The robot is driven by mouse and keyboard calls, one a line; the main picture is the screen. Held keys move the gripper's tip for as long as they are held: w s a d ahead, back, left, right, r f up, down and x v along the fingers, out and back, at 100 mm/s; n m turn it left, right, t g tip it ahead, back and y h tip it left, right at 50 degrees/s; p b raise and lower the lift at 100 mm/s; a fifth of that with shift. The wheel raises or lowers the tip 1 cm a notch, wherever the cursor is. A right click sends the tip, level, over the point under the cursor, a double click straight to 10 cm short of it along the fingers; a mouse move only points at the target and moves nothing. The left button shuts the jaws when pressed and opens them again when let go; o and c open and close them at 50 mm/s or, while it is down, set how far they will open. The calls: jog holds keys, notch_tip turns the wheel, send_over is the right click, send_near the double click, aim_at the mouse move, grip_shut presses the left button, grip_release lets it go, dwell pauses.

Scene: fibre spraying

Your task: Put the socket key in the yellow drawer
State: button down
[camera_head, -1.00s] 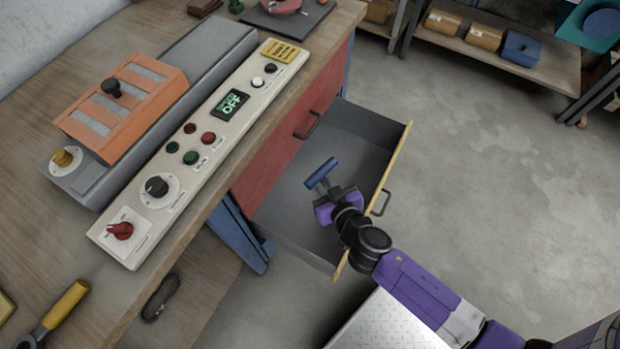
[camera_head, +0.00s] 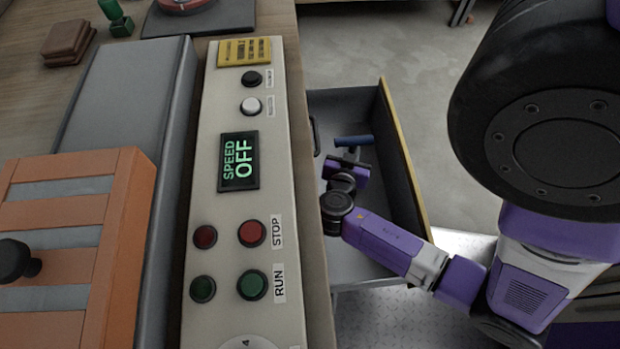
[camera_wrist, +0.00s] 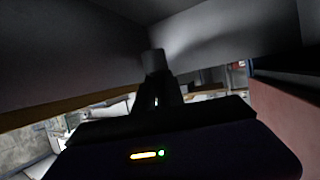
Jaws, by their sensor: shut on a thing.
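The yellow drawer stands pulled out, with its yellow front edge (camera_head: 403,158) on the right and a grey inside. The socket key (camera_head: 353,141) shows a blue bar-shaped handle. My gripper (camera_head: 350,156) is shut on it, within the drawer's outline in the head view. I cannot tell whether the key touches the drawer floor. In the wrist view the dark fingers of my gripper (camera_wrist: 158,88) hold a short grey piece of the key (camera_wrist: 153,61), with grey drawer walls close around; the blue handle is not visible there.
A control panel (camera_head: 238,205) with a "SPEED OFF" display lies along the bench left of the drawer. An orange slatted piece (camera_head: 75,215) and a grey housing (camera_head: 125,100) sit beyond it. My arm passes over the drawer's near right side. Bare floor (camera_head: 420,50) lies behind the drawer.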

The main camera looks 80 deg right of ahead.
notch_tip(320, 180, down, 14)
jog(key=b, duration=0.4)
jog(key=shift+f, duration=0.2)
jog(key=shift+w+d+r, duration=0.2)
jog(key=shift+w+d, duration=0.35)
jog(key=shift+d, duration=0.05)
jog(key=shift+w+d+r, duration=0.2)
jog(key=shift+w+d, duration=0.3)
jog(key=shift+d, duration=0.1)
jog(key=shift+w+d, duration=0.35)
jog(key=shift+d, duration=0.1)
jog(key=w+d, duration=0.1)
jog(key=w+d+f, duration=0.1)
jog(key=shift+w+d, duration=0.25)
jog(key=shift+d, duration=0.15)
jog(key=shift+f, duration=0.1)
jog(key=shift+f+b, duration=0.15)
jog(key=shift+b, duration=0.15)
jog(key=c, duration=1.4)
grip_release()
